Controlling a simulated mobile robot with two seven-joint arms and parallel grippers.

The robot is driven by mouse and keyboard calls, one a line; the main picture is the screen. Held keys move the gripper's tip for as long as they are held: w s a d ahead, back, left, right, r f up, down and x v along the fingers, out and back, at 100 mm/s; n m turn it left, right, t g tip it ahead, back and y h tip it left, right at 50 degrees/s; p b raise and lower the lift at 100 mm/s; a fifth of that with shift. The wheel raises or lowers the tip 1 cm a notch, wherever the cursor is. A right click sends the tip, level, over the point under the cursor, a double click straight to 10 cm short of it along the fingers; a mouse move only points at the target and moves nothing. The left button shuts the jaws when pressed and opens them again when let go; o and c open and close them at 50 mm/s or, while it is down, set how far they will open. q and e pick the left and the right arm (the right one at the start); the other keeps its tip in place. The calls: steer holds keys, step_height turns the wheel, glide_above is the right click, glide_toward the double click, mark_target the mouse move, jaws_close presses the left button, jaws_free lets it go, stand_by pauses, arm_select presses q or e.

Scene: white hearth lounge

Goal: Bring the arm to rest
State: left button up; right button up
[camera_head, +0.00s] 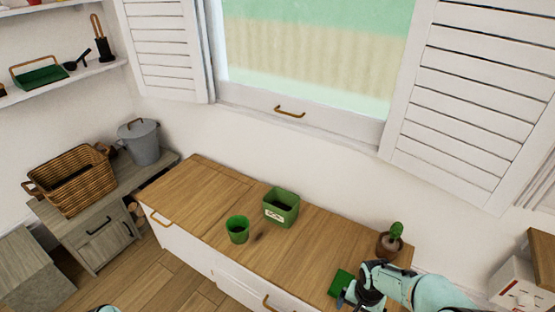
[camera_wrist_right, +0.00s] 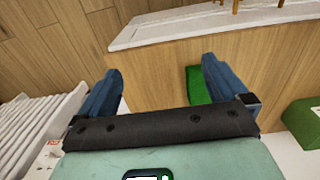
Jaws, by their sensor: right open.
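My right arm comes in from the lower right of the head view. Its gripper (camera_head: 348,294) is over the front right part of the wood-topped cabinet (camera_head: 318,232), beside a flat green object (camera_head: 339,281). In the right wrist view the two blue fingers of this gripper (camera_wrist_right: 162,66) stand wide apart with nothing held between them. A green object (camera_wrist_right: 196,84) shows past the right finger, partly hidden by it.
A green cup (camera_head: 237,229) and a labelled green planter (camera_head: 281,207) stand mid-cabinet. A potted cactus (camera_head: 390,240) stands close behind my right gripper. A wicker basket (camera_head: 72,182) and lidded grey bucket (camera_head: 140,142) are at left. The cabinet's left top is clear.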

steer(key=s+a+f+n+y, duration=0.1)
steer(key=s+a+f, duration=0.1)
steer(key=s+f, duration=0.35)
steer(key=s+a+f+y, duration=0.1)
steer(key=s+a+f, duration=0.1)
steer(key=f, duration=0.6)
steer(key=s+a+f+t, duration=0.25)
steer(key=s+f, duration=0.35)
steer(key=s, duration=0.6)
arm_select(q)
steer(key=s+d+r+g+p, duration=0.1)
steer(key=s+r+p, duration=0.3)
steer(key=r+p, duration=0.5)
steer(key=s+d+r+g+h+p, duration=0.1)
steer(key=s+d+r+g+p, duration=0.1)
steer(key=r+p, duration=0.8)
steer(key=shift+s+d+m, duration=0.4)
steer(key=shift+s+d, duration=0.05)
steer(key=shift+s, duration=0.65)
arm_select(e)
steer(key=s+a+r+g, duration=0.1)
steer(key=s+a+r, duration=0.1)
steer(key=r, duration=0.7)
steer(key=s+a+r+n+g+y, duration=0.1)
steer(key=s+r, duration=0.3)
steer(key=r, duration=0.6)
steer(key=shift+s+a+g+y, duration=0.3)
steer(key=shift+a+g, duration=0.05)
steer(key=shift+g, duration=0.4)
steer(key=shift+f, duration=0.1)
